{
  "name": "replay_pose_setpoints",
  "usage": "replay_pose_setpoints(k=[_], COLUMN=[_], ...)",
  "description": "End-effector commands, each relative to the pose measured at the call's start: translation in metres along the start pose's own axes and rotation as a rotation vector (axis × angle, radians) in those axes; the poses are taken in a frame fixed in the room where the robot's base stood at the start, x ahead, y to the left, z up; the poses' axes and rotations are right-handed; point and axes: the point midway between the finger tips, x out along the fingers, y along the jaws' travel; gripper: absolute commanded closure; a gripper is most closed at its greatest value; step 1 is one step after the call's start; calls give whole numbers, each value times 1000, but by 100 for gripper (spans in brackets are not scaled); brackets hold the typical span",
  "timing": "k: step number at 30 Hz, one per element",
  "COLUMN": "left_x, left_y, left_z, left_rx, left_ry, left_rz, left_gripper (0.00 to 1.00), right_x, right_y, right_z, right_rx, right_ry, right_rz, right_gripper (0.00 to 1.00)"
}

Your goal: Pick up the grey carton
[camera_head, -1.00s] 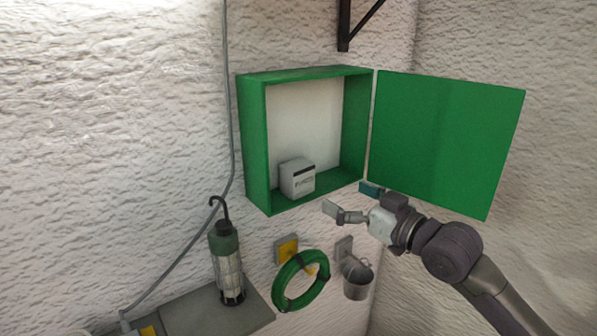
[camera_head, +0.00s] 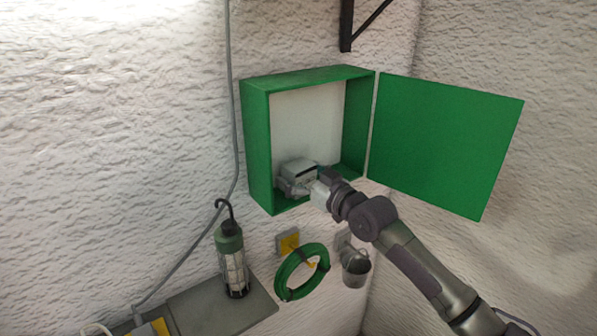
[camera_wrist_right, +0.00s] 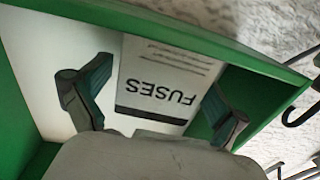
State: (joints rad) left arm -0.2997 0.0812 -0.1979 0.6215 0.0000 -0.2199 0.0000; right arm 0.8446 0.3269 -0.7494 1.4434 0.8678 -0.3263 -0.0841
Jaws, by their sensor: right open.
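The grey carton (camera_head: 299,168) stands inside the open green wall cabinet (camera_head: 257,140), on its floor. My right gripper (camera_head: 297,186) is at the cabinet opening, right in front of the carton, and hides its lower part in the head view. In the right wrist view the carton (camera_wrist_right: 165,75) carries the word FUSES and a dark band. The right gripper's two fingers (camera_wrist_right: 152,105) are open, one on each side of the carton. Whether they touch it I cannot tell. My left gripper is not in view.
The cabinet's green door (camera_head: 445,145) stands open to the right. A caged work lamp (camera_head: 232,262) stands on a grey shelf (camera_head: 200,305) below left. A green hose coil (camera_head: 302,272) and a metal bucket (camera_head: 355,268) hang below. A grey cable (camera_head: 233,120) runs down the wall.

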Motion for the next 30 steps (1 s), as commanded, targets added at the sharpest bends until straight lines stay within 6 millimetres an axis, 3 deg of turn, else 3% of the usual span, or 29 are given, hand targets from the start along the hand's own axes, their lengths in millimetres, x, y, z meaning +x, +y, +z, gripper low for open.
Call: replay_pose_setpoints(k=[7,19,30], left_x=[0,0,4], left_y=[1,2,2], left_z=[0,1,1], left_rx=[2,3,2], left_ry=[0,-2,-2], left_rz=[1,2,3], left_gripper=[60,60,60], right_x=[2,1,2], right_y=[0,1,0], right_z=[0,0,-6], right_rx=[-1,0,-2], right_ry=[1,0,4], right_rz=[1,1,0], right_gripper=[2,68,68])
